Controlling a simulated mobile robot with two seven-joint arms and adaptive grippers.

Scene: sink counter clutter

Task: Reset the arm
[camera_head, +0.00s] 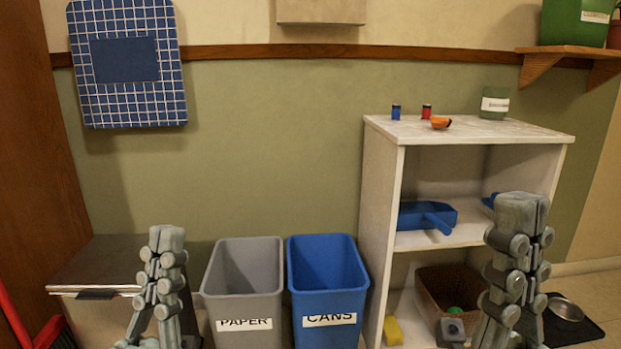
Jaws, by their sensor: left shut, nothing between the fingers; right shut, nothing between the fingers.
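My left gripper (166,238) points up at the lower left, in front of a low cabinet. Its fingers are together and hold nothing. My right gripper (522,208) points up at the lower right, in front of the right side of a white shelf. Its fingers are also together and empty. It hides part of the shelf's lower compartments. Both grippers appear clear of the objects around them.
A grey PAPER bin (243,280) and a blue CANS bin (327,285) stand between the grippers. The white shelf (382,215) holds small items on top, a blue dustpan (425,216) and a brown basket (440,285). The low cabinet (90,270) is at left; a red-handled broom (15,322) leans beside it.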

